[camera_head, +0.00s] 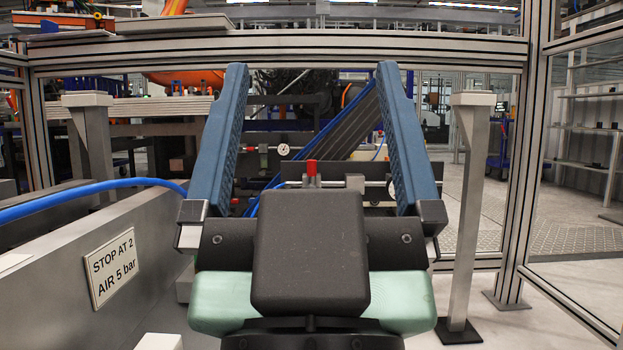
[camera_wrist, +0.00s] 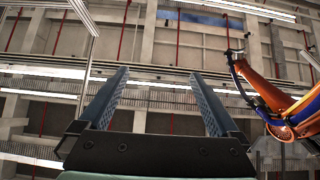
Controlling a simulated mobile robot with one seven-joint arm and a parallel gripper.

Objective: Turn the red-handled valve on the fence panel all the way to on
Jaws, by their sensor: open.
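A small red handle (camera_head: 312,168), which looks like the valve's, shows in the head view beyond my gripper. It stands upright on a dark horizontal panel or rail (camera_head: 335,171). Its lower part and the valve body are hidden behind my gripper's dark housing, so I cannot tell its setting. My gripper (camera_head: 311,75) has two blue fingers spread wide with nothing between them. The fingers point up and away, and the handle appears between them, apart from both. In the wrist view my gripper (camera_wrist: 158,75) is open and empty against the ceiling; no valve shows there.
A round gauge (camera_head: 284,149) sits left of the handle. A sign (camera_head: 111,267) reading "STOP AT 2 AIR 5 bar" is on a grey wall at left, with a blue hose (camera_head: 90,192) above it. Grey posts (camera_head: 468,210) and an aluminium frame (camera_head: 285,48) surround the opening.

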